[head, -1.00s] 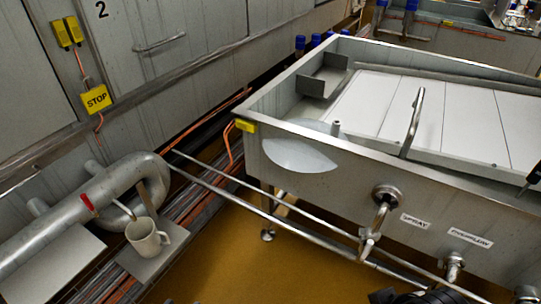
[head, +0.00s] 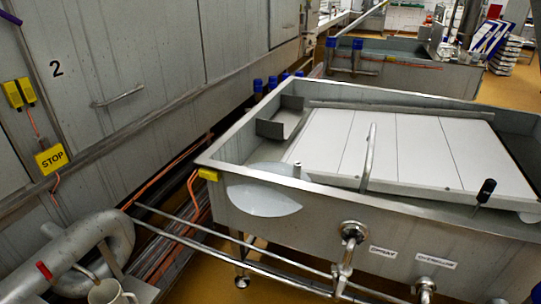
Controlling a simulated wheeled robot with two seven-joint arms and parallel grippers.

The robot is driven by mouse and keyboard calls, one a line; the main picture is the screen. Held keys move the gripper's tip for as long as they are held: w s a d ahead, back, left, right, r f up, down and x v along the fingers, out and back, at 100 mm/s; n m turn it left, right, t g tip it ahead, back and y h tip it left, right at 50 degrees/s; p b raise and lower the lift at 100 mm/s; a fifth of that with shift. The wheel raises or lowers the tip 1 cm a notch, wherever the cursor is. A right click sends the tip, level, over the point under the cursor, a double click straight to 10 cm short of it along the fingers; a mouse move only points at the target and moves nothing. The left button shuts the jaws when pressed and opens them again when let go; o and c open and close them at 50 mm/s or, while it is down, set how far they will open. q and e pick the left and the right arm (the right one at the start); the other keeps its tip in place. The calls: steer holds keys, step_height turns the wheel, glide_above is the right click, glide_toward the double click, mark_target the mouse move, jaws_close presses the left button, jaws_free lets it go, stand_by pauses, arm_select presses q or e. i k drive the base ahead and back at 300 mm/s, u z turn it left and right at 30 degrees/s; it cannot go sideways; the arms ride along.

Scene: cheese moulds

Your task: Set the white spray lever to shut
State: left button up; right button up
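A label reading SPRAY (head: 383,252) is on the front wall of the steel tank (head: 300,212). Just left of it a metal valve (head: 350,234) sticks out of the wall, with a pipe or handle (head: 341,272) hanging below it. I cannot make out a white lever there or tell its setting. A second label, seemingly OVERFLOW (head: 436,260), is to the right, with another metal fitting (head: 425,287) below it. Neither of my grippers is in view.
A black-handled rod (head: 485,192) stands at the tank's right. White panels (head: 400,145) lie inside. A thick pipe (head: 75,250) with a red lever (head: 44,270) and a mug (head: 108,292) are at lower left.

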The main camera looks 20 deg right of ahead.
mark_target(343, 280)
steer(key=z, duration=1.15)
